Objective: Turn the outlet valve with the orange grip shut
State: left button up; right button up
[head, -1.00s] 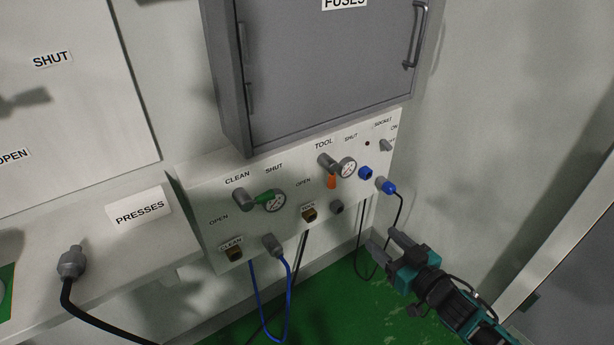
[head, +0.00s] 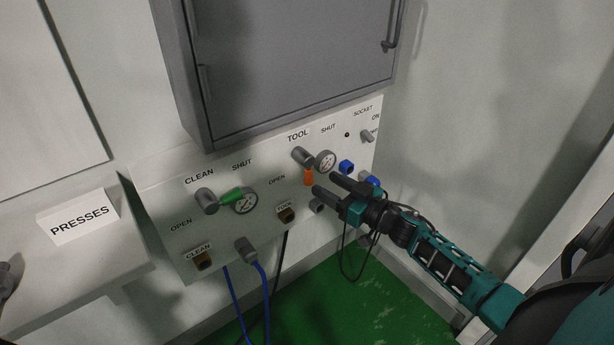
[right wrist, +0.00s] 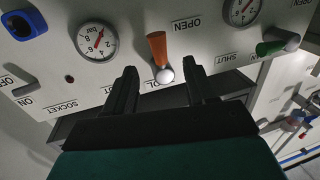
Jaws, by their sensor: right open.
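The outlet valve (head: 303,156) under the TOOL label has an orange grip (head: 308,177) that hangs straight down, toward the OPEN side and away from SHUT. In the right wrist view the orange grip (right wrist: 157,46) points up, with its pale round end near the middle. My right gripper (head: 324,184) is open and empty, just right of the grip in the head view. In the right wrist view its two fingers (right wrist: 162,76) lie either side of the valve's pale end, apart from the grip. My left gripper is not in view.
A green-gripped valve (head: 231,195) sits left on the same panel (head: 160,180). A gauge (head: 325,161) and blue socket (head: 346,167) are close right of the orange grip. The grey fuse cabinet (head: 290,70) overhangs above. Blue hoses (head: 266,290) hang below.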

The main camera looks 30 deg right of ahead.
aim_at(313, 177)
jog(key=b+x, duration=0.1)
jog(key=x, duration=0.4)
jog(key=shift+w+a+f, duration=0.1)
jog(key=shift+w, duration=0.3)
jog(key=shift+w+a, duration=0.2)
jog(key=shift+w, duration=0.45)
jog(key=shift+c, duration=0.8)
jog(key=c, duration=0.8)
